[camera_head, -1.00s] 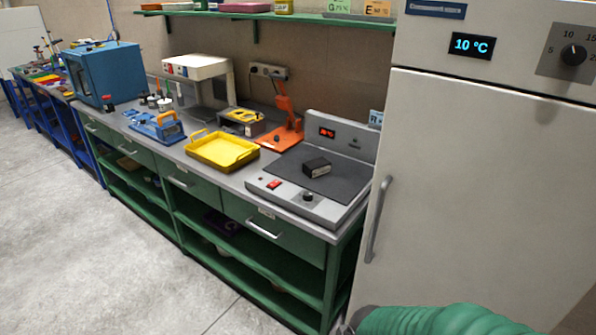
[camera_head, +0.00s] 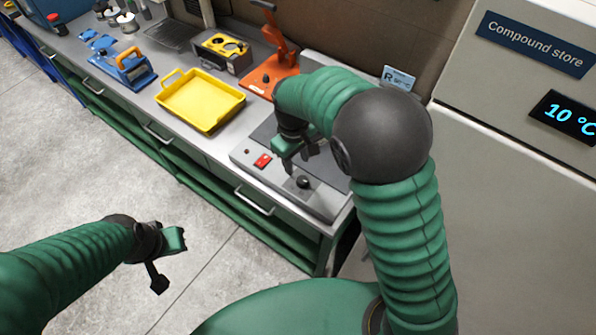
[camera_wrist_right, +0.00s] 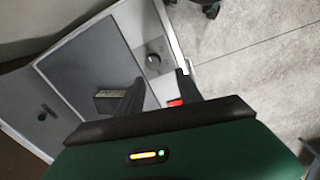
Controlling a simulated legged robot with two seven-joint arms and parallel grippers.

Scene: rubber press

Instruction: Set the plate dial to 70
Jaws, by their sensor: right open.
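The hot plate (camera_head: 322,204) stands at the right end of the bench. Its black dial (camera_head: 303,182) sits on the front panel, right of a lit red switch (camera_head: 262,161). My right gripper (camera_head: 298,165) is open and empty above the panel, just behind the dial in the head view. In the right wrist view the dial (camera_wrist_right: 153,60) lies just beyond the gap between the two fingertips (camera_wrist_right: 160,78), apart from them. The dial's setting is too small to read, and my arm hides the plate's display. My left gripper (camera_head: 170,262) is open and empty over the floor.
A dark block (camera_wrist_right: 108,98) lies on the plate, close to one finger in the wrist view. A yellow tray (camera_head: 200,102) and an orange press (camera_head: 278,62) stand left of the hot plate. The compound store (camera_head: 510,170) rises close on the right.

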